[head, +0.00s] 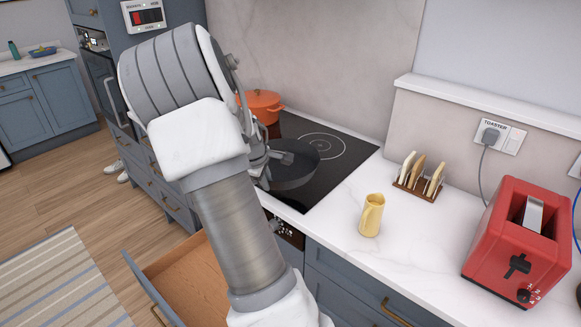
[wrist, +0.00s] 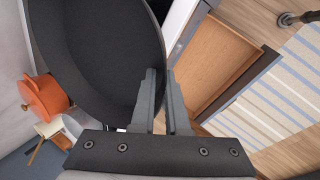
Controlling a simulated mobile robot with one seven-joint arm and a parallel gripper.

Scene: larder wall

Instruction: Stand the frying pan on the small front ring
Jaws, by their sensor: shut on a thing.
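The dark frying pan (head: 295,172) is over the front part of the black glass hob (head: 350,152) in the head view. My gripper (head: 272,158) is at its left side, partly hidden by my arm. In the wrist view my gripper (wrist: 165,100) is shut on the pan's edge, with one finger inside the pan (wrist: 95,45) and one outside. The pan's handle is not clearly visible. A pale ring (head: 322,146) shows on the hob behind the pan. I cannot make out the small front ring, and cannot tell whether the pan touches the glass.
An orange pot (head: 262,104) stands at the back left of the hob. To the right are a yellow jug (head: 371,216), a toast rack (head: 416,187) and a red toaster (head: 490,240). An open drawer (head: 185,280) juts out below the counter. Counter around the jug is clear.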

